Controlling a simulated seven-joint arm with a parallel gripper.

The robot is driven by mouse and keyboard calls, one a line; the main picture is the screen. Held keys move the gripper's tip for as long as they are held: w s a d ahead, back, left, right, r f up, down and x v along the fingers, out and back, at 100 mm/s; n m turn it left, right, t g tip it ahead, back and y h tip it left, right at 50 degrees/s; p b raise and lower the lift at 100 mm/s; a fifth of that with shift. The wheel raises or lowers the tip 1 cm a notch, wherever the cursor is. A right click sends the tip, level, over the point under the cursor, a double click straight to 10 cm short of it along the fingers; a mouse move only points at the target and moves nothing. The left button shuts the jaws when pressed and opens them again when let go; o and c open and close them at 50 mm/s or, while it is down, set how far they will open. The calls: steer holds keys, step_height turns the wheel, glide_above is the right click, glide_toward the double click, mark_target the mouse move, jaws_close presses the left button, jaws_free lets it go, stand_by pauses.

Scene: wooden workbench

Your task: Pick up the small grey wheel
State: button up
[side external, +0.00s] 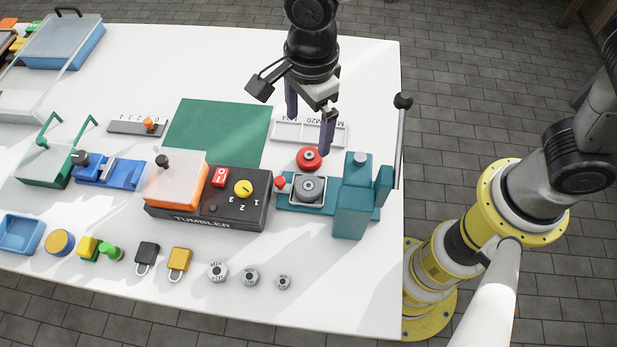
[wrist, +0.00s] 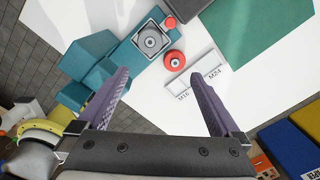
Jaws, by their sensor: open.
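Three round grey wheel-like pieces with markings stand in a row near the table's front edge in the side view: a large one (side external: 217,271), a middle one (side external: 250,277) and the small grey wheel (side external: 283,282) at the right end. The wrist view does not show them. My gripper (side external: 309,132) is open and empty, above the back of the table, well behind the row. Its two purple fingers also show wide apart in the wrist view (wrist: 160,78).
A teal machine (side external: 352,208) holding a grey disc (side external: 308,188), with a red round piece (side external: 309,157) behind it, stands between my gripper and the row. The tumbler box (side external: 210,212) is left of it. A white labelled tray (side external: 332,141) lies near my fingers.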

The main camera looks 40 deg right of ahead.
steer(key=s+a+f, duration=0.1)
steer(key=s+f, duration=0.1)
glide_above(309, 185)
steer(key=shift+n, duration=0.3)
step_height(309, 185, down, 8)
steer(key=shift+w+r, duration=0.1)
steer(key=shift+w, duration=0.05)
steer(key=shift+f, duration=2.65)
steer(key=c, duration=1.6)
